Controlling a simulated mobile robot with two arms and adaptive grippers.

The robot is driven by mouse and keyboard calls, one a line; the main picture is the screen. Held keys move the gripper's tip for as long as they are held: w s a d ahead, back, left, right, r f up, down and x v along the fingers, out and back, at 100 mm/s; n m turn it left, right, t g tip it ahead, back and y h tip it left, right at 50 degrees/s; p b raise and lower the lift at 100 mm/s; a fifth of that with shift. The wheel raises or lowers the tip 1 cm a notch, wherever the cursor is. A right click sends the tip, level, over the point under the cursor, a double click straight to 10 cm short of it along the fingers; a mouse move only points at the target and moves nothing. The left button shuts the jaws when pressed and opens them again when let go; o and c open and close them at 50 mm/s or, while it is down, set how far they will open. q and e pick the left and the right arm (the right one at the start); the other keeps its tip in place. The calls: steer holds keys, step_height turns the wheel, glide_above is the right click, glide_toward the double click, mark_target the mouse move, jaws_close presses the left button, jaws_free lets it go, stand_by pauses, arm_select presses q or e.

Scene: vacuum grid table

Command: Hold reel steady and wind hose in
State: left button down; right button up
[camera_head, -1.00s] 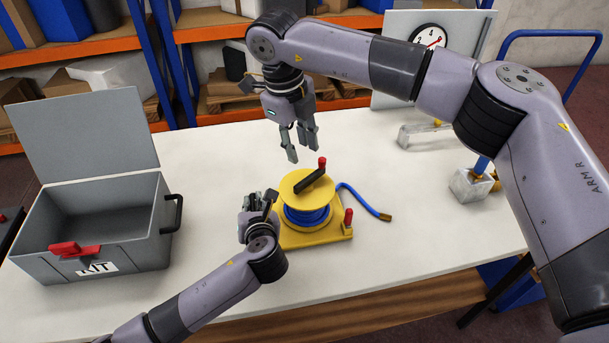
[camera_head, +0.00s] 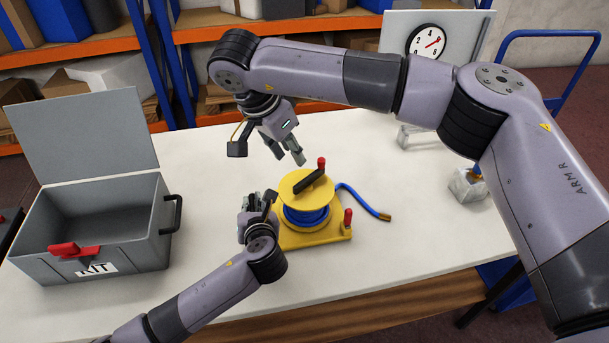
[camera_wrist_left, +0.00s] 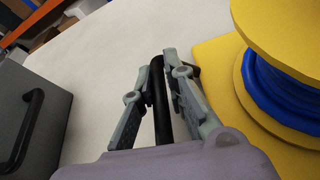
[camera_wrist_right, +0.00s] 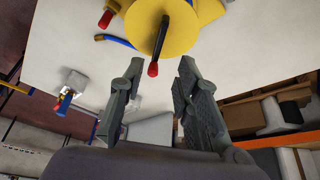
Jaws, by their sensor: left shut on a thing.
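The yellow reel (camera_head: 299,186) stands on a yellow base (camera_head: 318,238) mid-table, with a black crank arm and red knob (camera_head: 321,163) on top. Blue hose (camera_head: 305,217) is wound on its drum. The hose's free end, with a brass tip (camera_head: 385,217), lies on the table to the right. My left gripper (camera_head: 262,200) is shut on an upright black bar (camera_wrist_left: 159,100) at the reel's left side. My right gripper (camera_head: 289,158) is open and empty, above and behind the reel. Its wrist view shows the red knob (camera_wrist_right: 153,69) just beyond the fingertips.
An open grey kit box (camera_head: 150,250) with a red latch stands at the left. A metal block (camera_head: 468,185) and a gauge panel (camera_head: 425,40) are at the right and back right. Shelves line the back.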

mark_target(306, 178)
steer(key=x, duration=1.1)
jaws_close()
